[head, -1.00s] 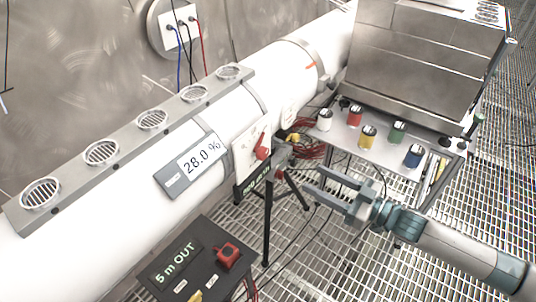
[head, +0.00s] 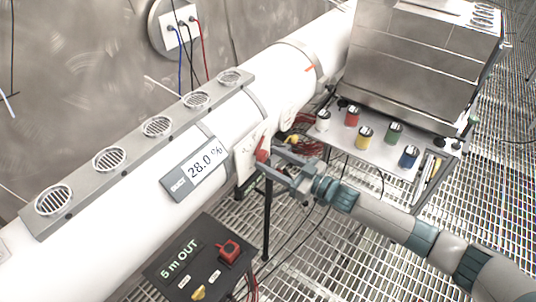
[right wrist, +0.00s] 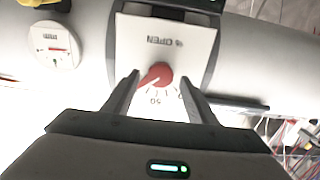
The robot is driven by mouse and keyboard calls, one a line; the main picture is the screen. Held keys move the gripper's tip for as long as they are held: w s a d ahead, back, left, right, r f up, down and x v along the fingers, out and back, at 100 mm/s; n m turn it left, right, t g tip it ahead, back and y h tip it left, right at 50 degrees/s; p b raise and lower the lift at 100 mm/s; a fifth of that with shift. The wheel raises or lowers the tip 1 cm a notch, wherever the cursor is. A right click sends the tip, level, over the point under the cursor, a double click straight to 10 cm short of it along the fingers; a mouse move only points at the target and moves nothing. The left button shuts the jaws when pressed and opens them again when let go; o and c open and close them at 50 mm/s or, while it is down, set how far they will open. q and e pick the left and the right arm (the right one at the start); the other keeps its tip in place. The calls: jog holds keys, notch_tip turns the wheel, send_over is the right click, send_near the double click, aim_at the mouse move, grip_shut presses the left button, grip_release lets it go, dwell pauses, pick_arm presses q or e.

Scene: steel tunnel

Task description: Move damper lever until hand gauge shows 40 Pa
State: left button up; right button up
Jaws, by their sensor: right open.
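The damper lever is a red knob with a pointer (head: 262,152) on a white plate (head: 243,158) on the side of the white duct. In the right wrist view the red lever (right wrist: 157,75) sits on the plate marked "% OPEN" (right wrist: 165,42), with a scale where "50" can be read. My right gripper (head: 272,161) is open, its fingers (right wrist: 159,82) on either side of the lever and not closed on it. A display (head: 195,170) on the duct reads 28.0 %. A round white dial (right wrist: 54,44) shows beside the plate; its value is too small to read. My left gripper is not in view.
A black box (head: 200,262) labelled "5 m OUT" with a red knob stands below the duct. A side shelf (head: 380,148) holds several coloured canisters beside a steel housing (head: 415,60). A black stand leg (head: 267,215) is under the plate. The floor is open grating.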

jog(key=shift+x, duration=0.9)
jog(key=c, duration=1.1)
jog(key=shift+o, duration=0.2)
jog(key=shift+f+n, duration=0.1)
jog(key=shift+n, duration=0.4)
jog(key=shift+s+n+b, duration=0.1)
jog(key=shift+n+b, duration=0.25)
jog(key=shift+n, duration=0.45)
jog(key=o, duration=1.1)
jog(key=shift+c, duration=0.2)
